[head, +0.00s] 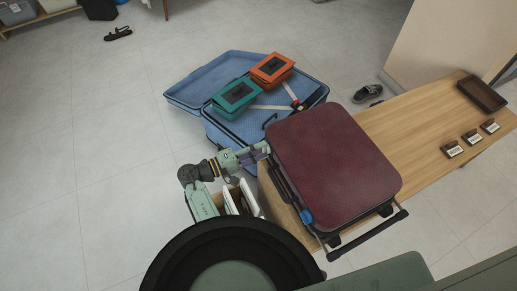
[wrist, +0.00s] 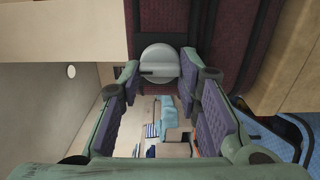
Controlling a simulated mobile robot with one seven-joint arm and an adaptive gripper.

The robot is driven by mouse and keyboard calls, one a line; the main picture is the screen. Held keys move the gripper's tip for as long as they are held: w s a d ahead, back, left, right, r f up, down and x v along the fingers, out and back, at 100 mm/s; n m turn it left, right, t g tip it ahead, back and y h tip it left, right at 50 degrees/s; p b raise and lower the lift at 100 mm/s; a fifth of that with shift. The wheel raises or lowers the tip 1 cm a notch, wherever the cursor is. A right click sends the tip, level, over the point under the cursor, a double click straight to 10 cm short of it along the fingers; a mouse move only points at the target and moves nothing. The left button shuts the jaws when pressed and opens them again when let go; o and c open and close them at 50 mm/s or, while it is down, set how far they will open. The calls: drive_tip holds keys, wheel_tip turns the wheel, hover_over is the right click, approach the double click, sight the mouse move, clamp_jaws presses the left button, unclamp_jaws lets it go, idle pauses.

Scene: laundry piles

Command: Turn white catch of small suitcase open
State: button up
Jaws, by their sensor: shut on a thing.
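The small suitcase (head: 335,165) is dark red and lies flat on the wooden bench. Its side fills the upper part of the wrist view (wrist: 210,35). The white catch (wrist: 159,62) is a round pale disc on a dark plate on that side, with a short dark horizontal mark left of its middle. My gripper (wrist: 160,80) has one fingertip on each side of the disc and is shut on it. In the head view my gripper (head: 262,150) meets the suitcase's left side near its far corner, and the catch is hidden there.
The wooden bench (head: 420,125) carries several small things, including a dark tray (head: 481,94), at its far right. A large blue suitcase (head: 185,92) lies open on the floor behind, holding a green box (head: 236,95) and an orange box (head: 272,69).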

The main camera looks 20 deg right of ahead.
drive_tip(key=o, duration=1.2)
drive_tip(key=shift+c, duration=0.2)
drive_tip(key=shift+a, duration=0.1)
drive_tip(key=s+a, duration=0.2)
drive_tip(key=a, duration=0.9)
drive_tip(key=shift+s+a, duration=0.15)
drive_tip(key=shift+a, duration=0.15)
